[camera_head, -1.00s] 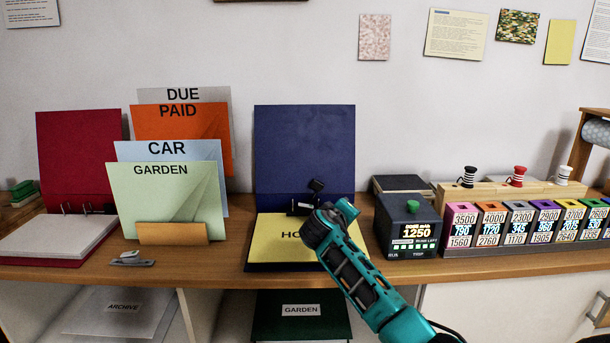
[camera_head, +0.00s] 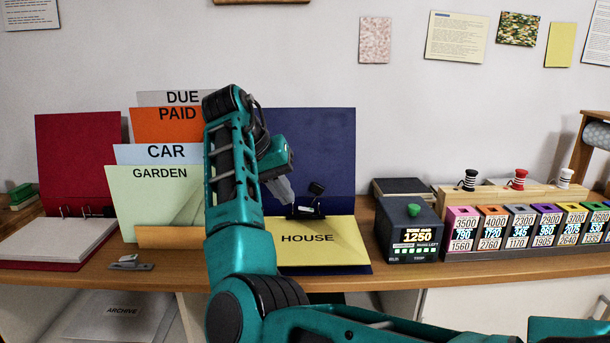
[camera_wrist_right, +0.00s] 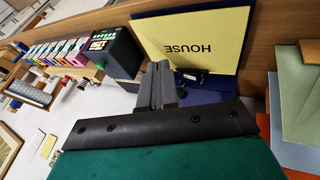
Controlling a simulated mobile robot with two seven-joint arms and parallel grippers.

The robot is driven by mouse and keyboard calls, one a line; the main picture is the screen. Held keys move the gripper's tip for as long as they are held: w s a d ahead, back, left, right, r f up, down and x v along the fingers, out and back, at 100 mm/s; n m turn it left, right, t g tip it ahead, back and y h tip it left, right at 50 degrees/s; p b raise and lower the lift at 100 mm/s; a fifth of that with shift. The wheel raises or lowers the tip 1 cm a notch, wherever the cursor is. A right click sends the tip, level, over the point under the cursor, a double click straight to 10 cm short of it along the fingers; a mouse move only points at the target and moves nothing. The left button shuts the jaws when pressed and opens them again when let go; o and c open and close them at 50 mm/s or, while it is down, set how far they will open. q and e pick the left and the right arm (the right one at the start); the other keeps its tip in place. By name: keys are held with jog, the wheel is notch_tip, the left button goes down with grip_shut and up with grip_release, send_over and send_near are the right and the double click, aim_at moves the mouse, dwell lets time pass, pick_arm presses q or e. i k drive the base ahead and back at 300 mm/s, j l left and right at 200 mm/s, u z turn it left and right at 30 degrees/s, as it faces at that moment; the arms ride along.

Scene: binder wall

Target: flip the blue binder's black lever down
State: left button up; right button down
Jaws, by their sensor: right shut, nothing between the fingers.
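The blue binder (camera_head: 325,150) lies open, its cover upright against the wall and a yellow HOUSE sheet (camera_head: 335,250) on its front half. Its black lever (camera_head: 316,189) stands up from the metal mechanism near the hinge, tilted slightly, with a knob on top. My right gripper (camera_head: 284,194) is shut and empty, just left of the lever, with a small apparent gap. In the right wrist view the shut fingers (camera_wrist_right: 156,84) point at the binder beside the mechanism (camera_wrist_right: 190,75); part of the lever is hard to make out there. My left gripper is not in view.
A file holder with GARDEN (camera_head: 150,195), CAR and other folders stands left, partly behind my arm. A red binder (camera_head: 80,150) is further left. A dark box with a green button (camera_head: 408,235) stands right of the blue binder, beside a row of colored counters (camera_head: 530,230).

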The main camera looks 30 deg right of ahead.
aim_at(316, 188)
jog(key=i+l, duration=0.75)
jog(key=i, duration=0.05)
